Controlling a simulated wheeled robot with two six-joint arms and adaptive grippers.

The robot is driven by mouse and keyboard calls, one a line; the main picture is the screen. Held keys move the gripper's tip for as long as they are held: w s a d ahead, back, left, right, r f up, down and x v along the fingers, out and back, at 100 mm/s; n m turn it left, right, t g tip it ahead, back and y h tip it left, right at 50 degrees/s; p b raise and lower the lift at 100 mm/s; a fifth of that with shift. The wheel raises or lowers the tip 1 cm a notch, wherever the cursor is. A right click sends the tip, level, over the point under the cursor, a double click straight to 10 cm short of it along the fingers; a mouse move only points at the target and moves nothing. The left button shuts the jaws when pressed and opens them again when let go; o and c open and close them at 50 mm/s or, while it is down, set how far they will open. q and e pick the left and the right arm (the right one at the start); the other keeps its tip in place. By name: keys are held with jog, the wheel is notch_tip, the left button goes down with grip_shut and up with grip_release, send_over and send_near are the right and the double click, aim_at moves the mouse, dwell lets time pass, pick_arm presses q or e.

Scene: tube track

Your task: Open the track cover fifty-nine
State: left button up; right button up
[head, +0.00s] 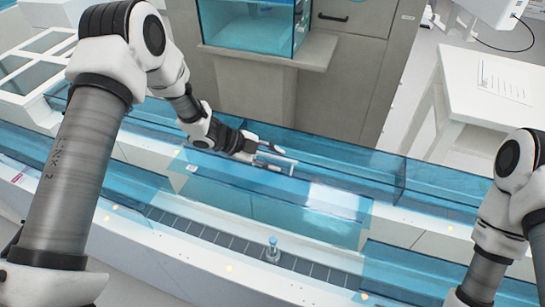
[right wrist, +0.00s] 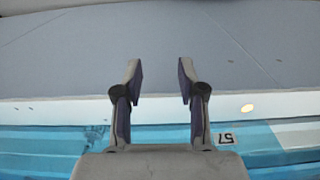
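The long track (head: 205,232) crosses the head view under translucent blue covers. Its middle stretch shows a dark belt, with a small capped tube (head: 272,250) standing on it. A translucent blue cover panel (head: 265,205) lies behind this stretch; I cannot read its number. My left gripper (head: 285,162) is above the rear blue section, its fingers apart; whether it touches the cover is unclear. My right gripper (right wrist: 160,80) is open and empty in the right wrist view, outside the head view. A label (right wrist: 226,139), upside down and seemingly 57, is on the blue surface beneath it.
A blue glass case (head: 250,28) and grey cabinet (head: 365,45) stand behind the track. A white table (head: 490,85) is at the right rear. White framed trays (head: 40,65) are at the left. Clear floor (right wrist: 160,60) shows beyond my right gripper.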

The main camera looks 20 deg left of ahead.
pick_arm(q)
jog(key=v, duration=1.2)
jog(key=shift+f, duration=0.1)
